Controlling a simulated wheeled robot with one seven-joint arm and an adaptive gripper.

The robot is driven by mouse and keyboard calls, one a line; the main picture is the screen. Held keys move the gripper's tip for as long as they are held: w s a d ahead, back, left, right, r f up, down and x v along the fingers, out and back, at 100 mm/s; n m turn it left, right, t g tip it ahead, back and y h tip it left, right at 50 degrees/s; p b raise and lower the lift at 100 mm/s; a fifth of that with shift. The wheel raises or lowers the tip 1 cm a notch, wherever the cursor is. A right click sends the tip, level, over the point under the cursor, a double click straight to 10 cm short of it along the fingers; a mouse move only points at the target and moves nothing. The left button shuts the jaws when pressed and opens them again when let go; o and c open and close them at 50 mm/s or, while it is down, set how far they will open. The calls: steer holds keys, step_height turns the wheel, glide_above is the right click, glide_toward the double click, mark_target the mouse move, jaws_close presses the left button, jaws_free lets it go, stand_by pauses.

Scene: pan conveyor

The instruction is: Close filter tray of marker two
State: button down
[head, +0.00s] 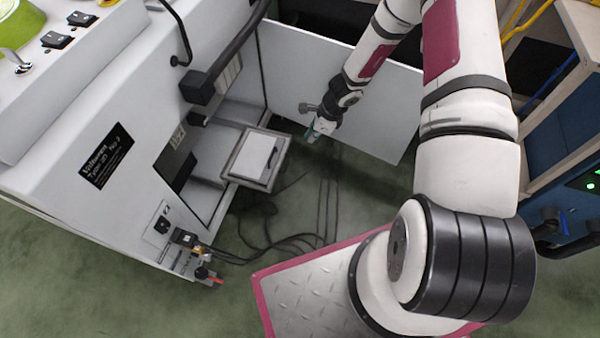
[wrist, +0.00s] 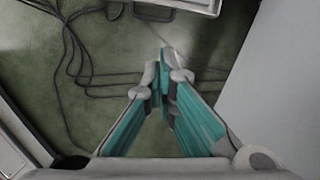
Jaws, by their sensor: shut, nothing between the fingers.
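Marker two is the white machine with a black label (head: 106,155) on its front at the left. Its filter tray (head: 250,183), a grey frame with a white sheet inside, sticks out of an opening in the machine over the floor. A corner of what looks like the tray (wrist: 205,4) shows at the top of the wrist view, with a dark handle (wrist: 153,13) beside it. My gripper (head: 314,135) is to the right of the tray, apart from it. In the wrist view its teal fingers (wrist: 165,68) are closed together and empty.
A white door panel (head: 345,85) stands open behind my gripper and shows at the right of the wrist view (wrist: 280,80). Black cables (head: 270,240) lie on the green floor below the tray. A blue cabinet (head: 570,160) stands at the far right.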

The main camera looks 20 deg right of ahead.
steer(key=a+f+m+b, duration=0.1)
steer(key=a+f+b, duration=0.1)
steer(key=f, duration=0.6)
steer(key=w+a+f+b, duration=0.1)
steer(key=a+f+b, duration=0.2)
steer(key=f, duration=0.5)
steer(key=shift+w+f+m+b, duration=0.2)
steer(key=shift+f+m+b, duration=0.1)
steer(key=shift+m, duration=0.1)
steer(key=shift+w+a+r, duration=0.1)
steer(key=shift+a, duration=0.05)
